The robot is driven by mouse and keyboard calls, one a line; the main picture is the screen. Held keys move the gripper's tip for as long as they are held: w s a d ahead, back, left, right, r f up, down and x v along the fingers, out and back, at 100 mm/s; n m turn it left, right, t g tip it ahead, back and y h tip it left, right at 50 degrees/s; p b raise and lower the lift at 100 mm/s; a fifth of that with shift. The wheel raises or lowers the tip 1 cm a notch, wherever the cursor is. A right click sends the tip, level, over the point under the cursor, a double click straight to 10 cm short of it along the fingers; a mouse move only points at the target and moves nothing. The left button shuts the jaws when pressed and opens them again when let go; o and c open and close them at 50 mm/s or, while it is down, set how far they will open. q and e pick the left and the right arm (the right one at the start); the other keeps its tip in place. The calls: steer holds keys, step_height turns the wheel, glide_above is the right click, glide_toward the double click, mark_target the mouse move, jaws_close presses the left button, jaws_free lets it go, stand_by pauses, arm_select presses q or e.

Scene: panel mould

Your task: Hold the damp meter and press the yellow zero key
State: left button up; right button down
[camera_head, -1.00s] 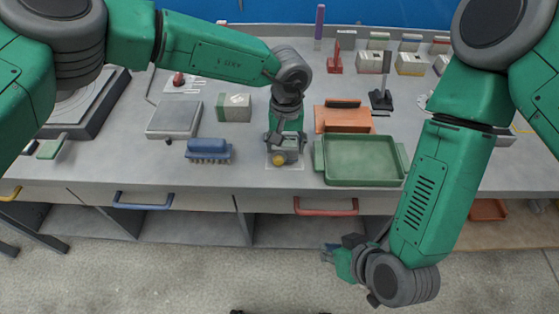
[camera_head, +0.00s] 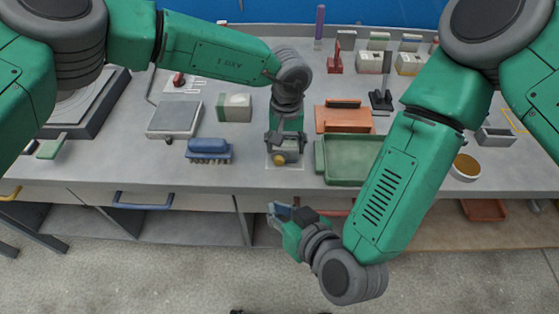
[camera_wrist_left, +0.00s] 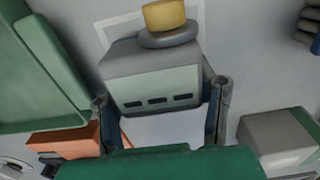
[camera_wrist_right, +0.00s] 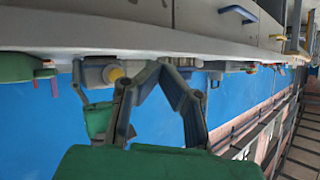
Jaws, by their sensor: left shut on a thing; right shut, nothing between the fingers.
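The damp meter (camera_head: 283,148) is a grey block on the bench, inside a pale outlined square. Its round yellow zero key (camera_head: 279,160) faces the front edge. In the left wrist view the meter (camera_wrist_left: 150,75) sits between my fingers, with the yellow key (camera_wrist_left: 164,15) on a grey collar at its far end. My left gripper (camera_head: 285,138) is shut on the meter from behind. My right gripper (camera_head: 275,211) is shut and empty, in front of the bench and lower than the key. In the right wrist view the closed fingertips (camera_wrist_right: 155,66) appear near the yellow key (camera_wrist_right: 115,75), apart from it.
A green tray (camera_head: 350,178) stands right of the meter, partly behind my right arm. A blue brush (camera_head: 208,150) lies to the left. A red drawer handle (camera_head: 325,207) projects near my right gripper.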

mark_target(279, 185)
steer(key=shift+w+d, duration=0.1)
steer(key=shift+w, duration=4.05)
steer(key=shift+w, duration=0.1)
steer(key=shift+w+r, duration=0.1)
steer(key=shift+w, duration=0.2)
steer(key=shift+w, duration=0.5)
steer(key=shift+s, duration=0.9)
steer(key=shift+s, duration=2.55)
